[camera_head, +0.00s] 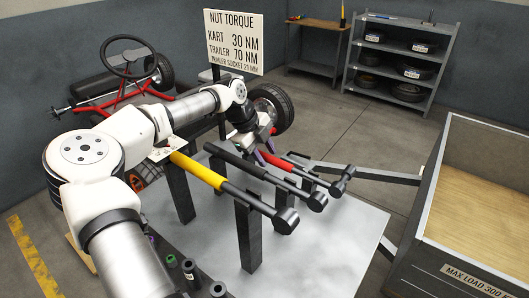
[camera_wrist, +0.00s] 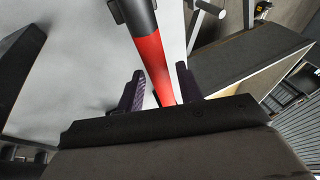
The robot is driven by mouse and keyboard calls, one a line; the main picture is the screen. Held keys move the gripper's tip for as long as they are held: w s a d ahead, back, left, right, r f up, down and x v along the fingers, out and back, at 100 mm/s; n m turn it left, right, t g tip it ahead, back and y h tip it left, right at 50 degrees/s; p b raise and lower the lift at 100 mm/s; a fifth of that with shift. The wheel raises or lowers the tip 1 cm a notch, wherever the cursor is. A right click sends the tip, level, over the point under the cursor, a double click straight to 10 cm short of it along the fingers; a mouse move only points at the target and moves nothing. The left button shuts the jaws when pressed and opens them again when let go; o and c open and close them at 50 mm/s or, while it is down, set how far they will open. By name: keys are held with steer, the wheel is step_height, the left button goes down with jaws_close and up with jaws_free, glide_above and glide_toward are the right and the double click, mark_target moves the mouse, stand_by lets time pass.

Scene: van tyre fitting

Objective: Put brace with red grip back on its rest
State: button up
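The brace with the red grip (camera_head: 278,164) is at the far side of the row of braces in the head view. Its black shaft and head (camera_head: 343,180) point right. In the wrist view its red grip (camera_wrist: 151,62) runs between the two purple fingers of my gripper (camera_wrist: 161,80). Light gaps show beside the grip, so the fingers look open around it. In the head view my gripper (camera_head: 260,150) is at the grip end, partly hidden by the arm. A dark post (camera_head: 309,188) stands below the shaft; whether the brace bears on it is unclear.
The yellow-grip brace (camera_head: 198,171) and black-grip brace (camera_head: 236,160) lie nearby on posts. A torque sign (camera_head: 234,40) stands behind. The grey table (camera_head: 335,240) is clear at front right. A trailer (camera_head: 480,230) stands right, a kart (camera_head: 110,95) at back left.

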steer(key=shift+o, duration=1)
steer(key=b+v, duration=0.1)
steer(key=v, duration=1.2)
steer(key=shift+a+r, duration=0.15)
steer(key=shift+r, duration=0.25)
